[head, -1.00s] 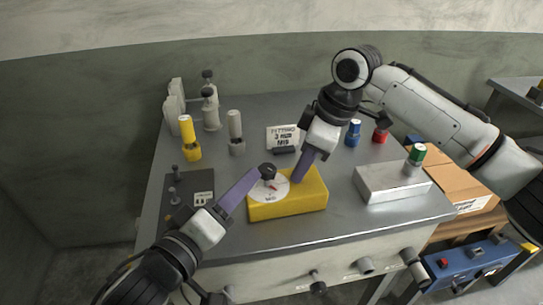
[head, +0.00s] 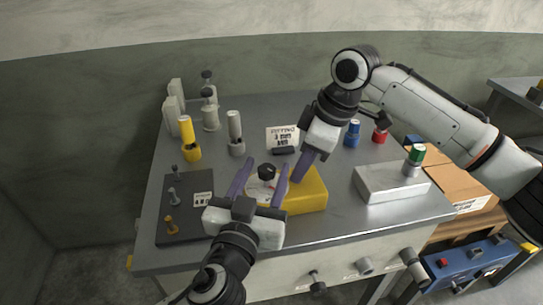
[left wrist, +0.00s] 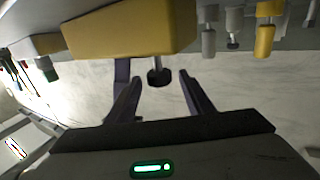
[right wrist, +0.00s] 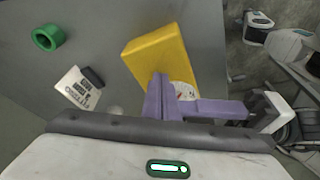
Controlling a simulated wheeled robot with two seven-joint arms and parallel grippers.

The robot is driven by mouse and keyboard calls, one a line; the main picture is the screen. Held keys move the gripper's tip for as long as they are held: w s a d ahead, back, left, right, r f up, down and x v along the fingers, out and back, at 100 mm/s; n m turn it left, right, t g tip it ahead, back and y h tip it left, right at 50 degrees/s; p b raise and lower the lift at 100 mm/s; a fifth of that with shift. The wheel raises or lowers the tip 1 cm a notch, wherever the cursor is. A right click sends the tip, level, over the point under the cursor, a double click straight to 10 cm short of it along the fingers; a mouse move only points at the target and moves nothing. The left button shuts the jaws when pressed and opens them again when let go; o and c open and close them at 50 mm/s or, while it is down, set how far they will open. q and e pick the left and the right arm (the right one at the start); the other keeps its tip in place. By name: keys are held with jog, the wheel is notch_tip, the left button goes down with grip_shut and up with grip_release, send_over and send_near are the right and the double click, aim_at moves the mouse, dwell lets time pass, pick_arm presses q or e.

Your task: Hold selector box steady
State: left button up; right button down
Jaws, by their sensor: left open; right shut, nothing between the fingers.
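The yellow selector box (head: 309,194) sits on the grey bench, with a white dial face and a black knob (head: 266,171) on top at its left part. My left gripper (head: 263,168) is open, its purple fingers on either side of the knob in the head view. In the left wrist view the black knob (left wrist: 159,76) shows between the open fingers, beside the yellow box (left wrist: 130,32). My right gripper (head: 299,178) is shut and empty, its fingertips at the box's top near the back edge. In the right wrist view its purple fingers (right wrist: 163,95) overlap the yellow box (right wrist: 163,55); contact is unclear.
A white sign (head: 283,136) stands behind the box. Yellow (head: 190,140) and grey posts stand back left, a dark plate (head: 188,228) at left. A silver box (head: 392,182) with a green-topped fitting is at right; blue (head: 353,133) and red (head: 380,134) caps are behind it.

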aim_at(265, 163)
pick_arm(q)
jog(key=w, duration=0.2)
jog(key=w+d, duration=0.1)
jog(key=w, duration=0.2)
jog(key=c, duration=1.1)
jog(key=shift+o, duration=0.2)
jog(key=shift+a+n+y, duration=0.25)
jog(key=shift+n+y, duration=0.85)
jog(key=shift+y, duration=0.5)
jog(key=shift+a+n+y, duration=0.3)
jog(key=shift+n+y, duration=0.35)
jog(key=shift+y, duration=0.45)
jog(key=shift+a+n+y, duration=0.25)
jog(key=shift+n+y, duration=0.4)
jog(key=shift+y, duration=0.45)
jog(key=o, duration=1.1)
jog(key=shift+c, duration=0.2)
